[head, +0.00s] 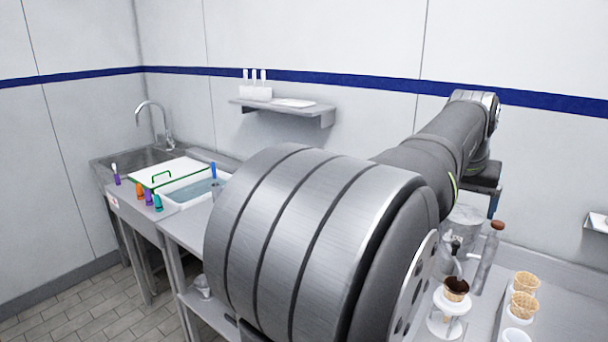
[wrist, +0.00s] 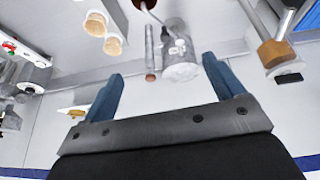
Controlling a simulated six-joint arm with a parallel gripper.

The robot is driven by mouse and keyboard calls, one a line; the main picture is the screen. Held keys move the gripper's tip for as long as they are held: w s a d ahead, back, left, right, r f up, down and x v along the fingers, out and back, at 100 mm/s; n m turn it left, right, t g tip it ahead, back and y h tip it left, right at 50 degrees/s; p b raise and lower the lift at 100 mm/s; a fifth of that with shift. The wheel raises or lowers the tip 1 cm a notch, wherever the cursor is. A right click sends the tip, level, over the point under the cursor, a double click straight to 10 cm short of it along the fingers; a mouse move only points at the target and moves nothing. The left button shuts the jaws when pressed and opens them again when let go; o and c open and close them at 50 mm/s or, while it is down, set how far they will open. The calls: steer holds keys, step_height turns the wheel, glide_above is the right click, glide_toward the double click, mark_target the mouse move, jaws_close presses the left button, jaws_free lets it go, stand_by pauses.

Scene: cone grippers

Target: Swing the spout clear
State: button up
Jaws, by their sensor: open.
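The curved chrome tap spout (head: 150,108) rises at the sink (head: 110,160) on the far left of the head view, well away from my gripper. A metal canister (head: 465,214) with a small tap-like fitting (head: 455,243) stands below my gripper at the right. I cannot tell whether that fitting is a spout. The canister also shows in the wrist view (wrist: 180,71). My gripper (wrist: 162,67) is open, its blue fingers spread with nothing held. One blue finger (head: 493,206) shows in the head view; my arm hides much of the counter.
A chocolate-topped cone (head: 456,289) sits in a white stand, with waffle cones (head: 525,283) to its right.

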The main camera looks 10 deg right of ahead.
mark_target(454, 255)
steer(key=w+a+f+n, duration=0.1)
steer(key=f, duration=0.1)
steer(key=w+a+f+n+h, duration=0.1)
steer(key=a+f+n, duration=0.1)
steer(key=w+a+f+n+h, duration=0.1)
steer(key=w+f+n, duration=0.1)
steer(key=f, duration=0.1)
steer(key=shift+a, duration=0.4)
jaws_close()
steer(key=w+d+f, duration=0.1)
steer(key=d+f, duration=0.7)
steer(key=f, duration=0.1)
steer(key=shift+w+d+f, duration=0.15)
steer(key=shift+d+f, duration=0.1)
steer(key=shift+f, duration=0.15)
